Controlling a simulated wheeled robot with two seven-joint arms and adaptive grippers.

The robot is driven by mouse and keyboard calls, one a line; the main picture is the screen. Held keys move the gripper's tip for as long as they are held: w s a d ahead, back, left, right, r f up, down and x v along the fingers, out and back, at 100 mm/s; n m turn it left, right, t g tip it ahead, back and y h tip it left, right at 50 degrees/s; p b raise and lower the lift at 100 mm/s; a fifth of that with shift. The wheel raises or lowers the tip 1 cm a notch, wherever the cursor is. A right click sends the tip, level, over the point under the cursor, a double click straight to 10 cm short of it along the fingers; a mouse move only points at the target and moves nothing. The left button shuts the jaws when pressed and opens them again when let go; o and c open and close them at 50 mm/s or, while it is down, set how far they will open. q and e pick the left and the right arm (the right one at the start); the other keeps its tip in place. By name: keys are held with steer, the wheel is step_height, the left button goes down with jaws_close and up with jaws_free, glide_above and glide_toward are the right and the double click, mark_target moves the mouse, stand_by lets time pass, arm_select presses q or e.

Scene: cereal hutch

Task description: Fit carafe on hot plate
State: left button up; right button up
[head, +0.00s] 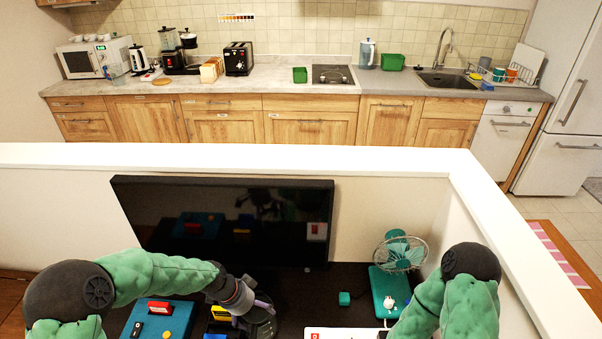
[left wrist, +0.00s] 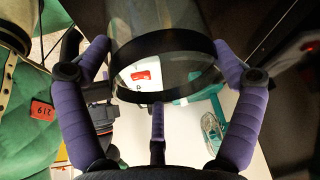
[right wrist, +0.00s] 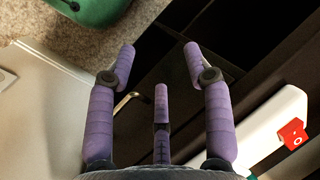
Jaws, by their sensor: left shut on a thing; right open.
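My left gripper (head: 248,308) is low in front of the monitor in the head view. In the left wrist view its purple fingers (left wrist: 162,56) are shut around the carafe (left wrist: 190,44), a clear glass cylinder with a black band. A dark rounded shape by that gripper in the head view seems to be the carafe, mostly cut off by the lower edge. My right gripper (right wrist: 160,50) is open and empty in the right wrist view; the head view shows only its arm. I cannot make out the hot plate for certain.
A black monitor (head: 225,222) stands behind my left gripper. Blue box with red block (head: 160,308) lies left of it. A white board (head: 345,334), teal box (head: 390,290) and wire-caged fan (head: 402,253) are to the right. A white partition (head: 300,155) separates the far kitchen counter (head: 285,87).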

arm_select(q)
step_height(320, 180, down, 3)
steer(key=shift+s+b, duration=0.1)
steer(key=shift+b, duration=0.55)
steer(key=p+v, duration=0.4)
steer(key=v, duration=0.5)
steer(key=shift+a+r, duration=0.25)
steer(key=shift+r, duration=0.1)
steer(key=shift+a+r+p, duration=0.3)
steer(key=shift+r+p, duration=0.05)
steer(key=shift+r, duration=0.35)
